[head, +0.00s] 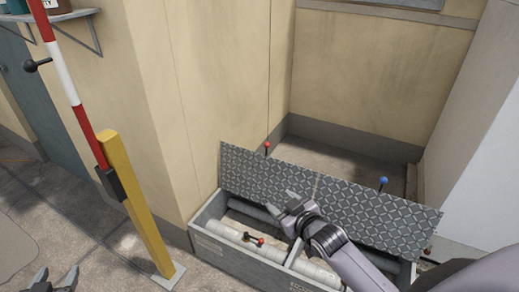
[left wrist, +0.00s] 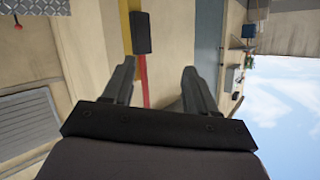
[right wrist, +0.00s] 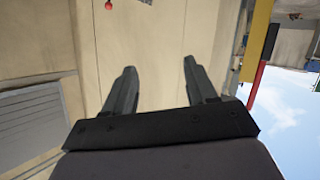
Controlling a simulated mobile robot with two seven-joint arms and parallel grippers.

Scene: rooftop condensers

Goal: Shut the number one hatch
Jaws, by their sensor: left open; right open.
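A low grey box (head: 207,215) stands against the wall with its top open. Two diamond-plate hatch lids stand raised along its back edge. The left lid (head: 250,175) has a red knob (head: 267,146) on top, and the right lid (head: 370,208) has a blue knob (head: 383,181). The box's labels are too small to read, so I cannot tell which hatch is number one. My right gripper (head: 287,203) is open and empty, in front of the left lid near the seam. My left gripper (head: 56,279) is open and empty at the lower left, away from the box.
A white cabinet (head: 485,185) stands at the right.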

